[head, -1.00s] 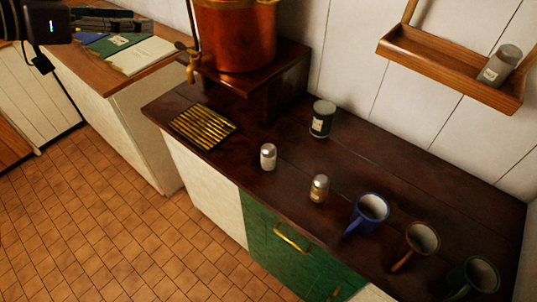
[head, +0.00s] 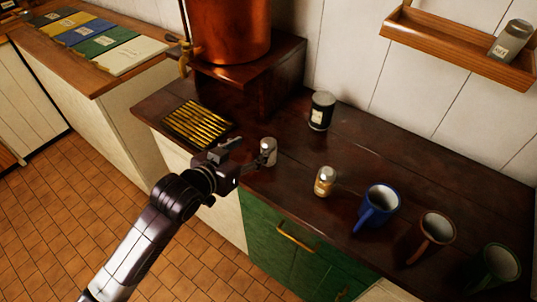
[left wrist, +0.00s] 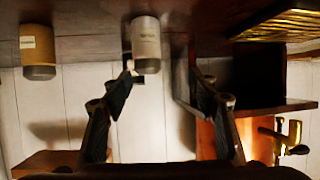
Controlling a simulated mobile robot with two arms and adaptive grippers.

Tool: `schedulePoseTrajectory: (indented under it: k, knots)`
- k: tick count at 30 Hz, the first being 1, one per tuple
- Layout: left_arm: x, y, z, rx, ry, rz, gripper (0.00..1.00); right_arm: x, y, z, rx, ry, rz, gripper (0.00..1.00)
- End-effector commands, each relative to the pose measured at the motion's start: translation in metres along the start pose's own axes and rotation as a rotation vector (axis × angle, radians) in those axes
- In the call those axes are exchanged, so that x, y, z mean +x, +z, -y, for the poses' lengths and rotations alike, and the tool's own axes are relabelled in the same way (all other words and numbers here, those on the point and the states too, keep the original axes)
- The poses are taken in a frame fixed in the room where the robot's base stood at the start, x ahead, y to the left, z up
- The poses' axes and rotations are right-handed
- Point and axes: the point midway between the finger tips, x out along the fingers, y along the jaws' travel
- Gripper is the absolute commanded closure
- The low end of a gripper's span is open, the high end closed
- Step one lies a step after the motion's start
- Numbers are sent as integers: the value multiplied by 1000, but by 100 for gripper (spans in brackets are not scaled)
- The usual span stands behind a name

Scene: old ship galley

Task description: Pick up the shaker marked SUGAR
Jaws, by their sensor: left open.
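A pale grey-white shaker (head: 269,152) stands upright on the dark counter. A tan shaker (head: 324,181) with a metal top stands to its right. Both labels are too small to read, so I cannot tell which is marked SUGAR. My left gripper (head: 250,154) is open, low over the counter's front edge, directly left of the pale shaker and partly overlapping it. In the left wrist view, which looks upside down, the pale shaker (left wrist: 146,44) appears just beyond the open fingers, and the tan shaker (left wrist: 38,48) is off to the left. My right gripper is not in view.
A blue mug (head: 377,207), a brown mug (head: 432,236) and a green mug (head: 494,268) stand to the right. A brass grate (head: 196,124) and a copper boiler (head: 229,30) are at left. A wall shelf (head: 455,47) holds a grey shaker (head: 511,40).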

Motion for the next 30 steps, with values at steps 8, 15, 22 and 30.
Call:
schedulePoseTrajectory:
  k: [8,15,22,30]
  knots:
    - [13,6,-23,-3,1,-29,46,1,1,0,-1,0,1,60]
    - [29,6,-22,-2,1,-28,46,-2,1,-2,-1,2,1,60]
    - [56,4,-22,-1,1,-27,46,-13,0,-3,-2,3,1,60]
    - [77,5,-22,-1,1,-27,46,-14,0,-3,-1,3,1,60]
